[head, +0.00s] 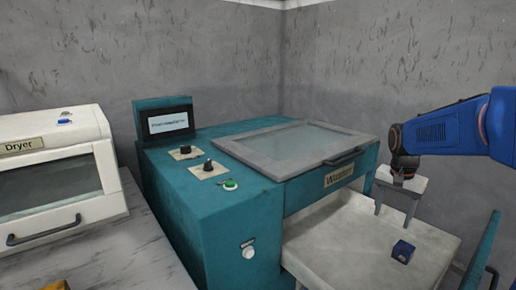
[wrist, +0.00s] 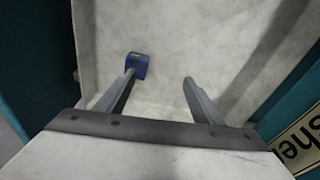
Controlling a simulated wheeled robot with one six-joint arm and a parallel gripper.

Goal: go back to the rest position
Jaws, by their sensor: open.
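My gripper (head: 394,216) is at the right of the head view, at the end of my blue arm, pointing down above the pale tray of the washer. Its two fingers are apart with nothing between them. In the wrist view the open gripper (wrist: 160,80) shows both grey fingers over the pale surface. A small dark blue block (head: 402,252) lies on the tray, below the gripper. The block also shows in the wrist view (wrist: 138,64), beside the tip of the left finger; I cannot tell whether they touch.
The teal washer (head: 215,215) has a closed grey lid (head: 290,146) and a pulled-out pale tray (head: 345,240). A teal front panel with a handle (head: 486,250) stands at the right. A white dryer (head: 50,165) sits on the counter (head: 110,245) at left. Grey walls close the back.

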